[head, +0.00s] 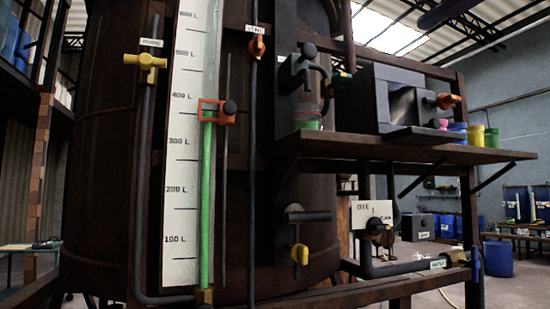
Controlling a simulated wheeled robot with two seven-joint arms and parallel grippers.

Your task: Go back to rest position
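Neither of my grippers shows in the head view, so I cannot see what they are near or hold. A large dark brown vat (110,150) fills the left and middle of the view. On its front is a white scale board (182,190) marked in litres. A sight tube with green liquid (206,200) runs beside it. An orange marker (214,111) sits on the tube between the 300 L and 400 L marks. A yellow valve (145,61) is at upper left, and an orange-handled valve (257,46) is at top centre.
A wooden shelf (410,148) juts out at right, bearing a dark grey box (385,95), a glass with green liquid (307,117) and several coloured pots (475,136). Below are a yellow-handled valve (300,254) and pipework (400,268). Open floor with blue drums (497,258) lies at far right.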

